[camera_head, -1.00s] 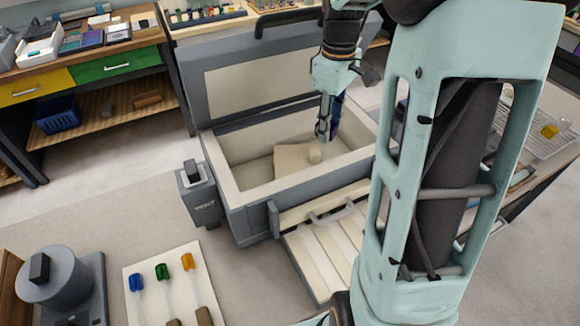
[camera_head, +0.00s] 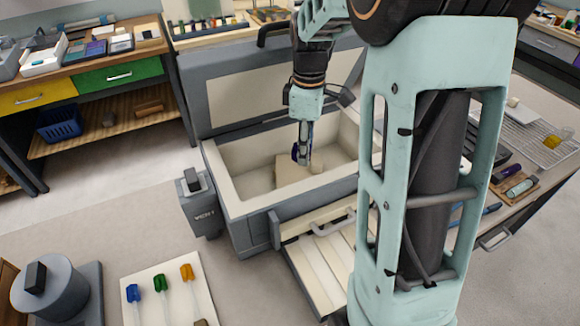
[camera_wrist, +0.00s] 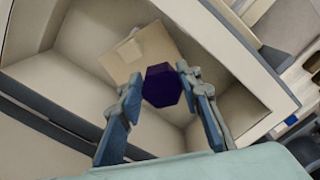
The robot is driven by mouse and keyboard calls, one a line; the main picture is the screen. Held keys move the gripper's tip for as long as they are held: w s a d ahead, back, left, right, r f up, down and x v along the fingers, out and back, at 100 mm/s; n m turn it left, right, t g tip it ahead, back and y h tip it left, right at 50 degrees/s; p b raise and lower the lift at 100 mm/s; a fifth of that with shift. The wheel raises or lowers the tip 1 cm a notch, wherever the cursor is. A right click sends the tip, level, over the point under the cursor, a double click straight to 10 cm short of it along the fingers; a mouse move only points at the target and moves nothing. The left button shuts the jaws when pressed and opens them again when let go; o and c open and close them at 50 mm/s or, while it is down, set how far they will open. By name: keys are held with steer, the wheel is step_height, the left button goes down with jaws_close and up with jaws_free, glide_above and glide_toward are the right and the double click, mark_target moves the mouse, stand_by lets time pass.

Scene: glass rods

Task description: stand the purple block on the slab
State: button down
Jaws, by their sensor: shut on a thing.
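The purple block (camera_wrist: 162,86) is dark and six-sided at the end that faces the wrist camera. My gripper (camera_wrist: 160,98) is shut on it, one finger on each side. In the head view, my gripper (camera_head: 304,158) reaches down into the open box, and the purple block (camera_head: 295,153) shows as a dark strip beside the fingers. The pale slab (camera_head: 264,176) lies on the box floor below; it also shows in the wrist view (camera_wrist: 158,48). A small pale piece (camera_head: 317,167) sits at the slab's right side. I cannot tell whether the block touches the slab.
The box (camera_head: 232,208) has walls on all sides and a raised lid (camera_head: 225,95) behind. A slatted drawer or step (camera_head: 318,262) juts out in front. A grey vent unit (camera_head: 203,212) stands at its left. A board with coloured tools (camera_head: 150,275) lies at front left.

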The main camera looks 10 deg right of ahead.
mark_target(290, 180)
steer(key=a+f, duration=0.1)
steer(key=f, duration=0.1)
steer(key=a+f, duration=0.2)
steer(key=shift+w, duration=0.4)
steer(key=f, duration=0.3)
steer(key=shift+w+a+f+p, duration=0.1)
steer(key=shift+a+p, duration=0.2)
steer(key=shift+f, duration=0.25)
steer(key=shift+f, duration=0.2)
steer(key=c, duration=1.4)
jaws_free()
steer(key=shift+r, duration=0.1)
